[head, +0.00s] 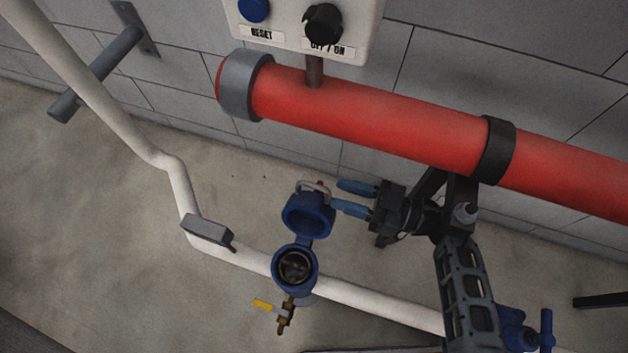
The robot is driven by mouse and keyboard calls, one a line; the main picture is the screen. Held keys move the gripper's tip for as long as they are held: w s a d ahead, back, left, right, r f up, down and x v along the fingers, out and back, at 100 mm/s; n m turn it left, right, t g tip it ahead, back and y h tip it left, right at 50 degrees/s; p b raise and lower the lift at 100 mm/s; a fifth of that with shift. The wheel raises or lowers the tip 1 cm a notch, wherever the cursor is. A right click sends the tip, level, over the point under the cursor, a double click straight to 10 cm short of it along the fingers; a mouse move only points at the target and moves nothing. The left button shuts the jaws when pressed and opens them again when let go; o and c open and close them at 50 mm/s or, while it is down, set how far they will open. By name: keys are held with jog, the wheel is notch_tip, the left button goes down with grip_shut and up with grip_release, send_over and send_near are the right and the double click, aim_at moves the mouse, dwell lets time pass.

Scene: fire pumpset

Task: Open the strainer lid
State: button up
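The strainer (296,270) is a blue round body on the white pipe, with its dark inside showing. Its blue lid (308,214) stands swung up on the far side of the opening, hollow underside facing the camera. A pale metal handle (312,187) shows at the lid's top edge, with a small red spot by it. My gripper (336,194) is just right of the lid, with its two blue fingers apart and nothing seen between them. The lower fingertip is very close to the lid's right edge; I cannot tell whether they touch.
A thick red pipe (400,133) runs above my gripper, along the grey block wall. A control box (300,22) with a blue button and black knob is above it. A small yellow-handled valve (264,306) hangs below the strainer. A blue valve (530,330) is at lower right.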

aim_at(326, 190)
jog(key=x, duration=0.7)
grip_shut()
dwell(0.3)
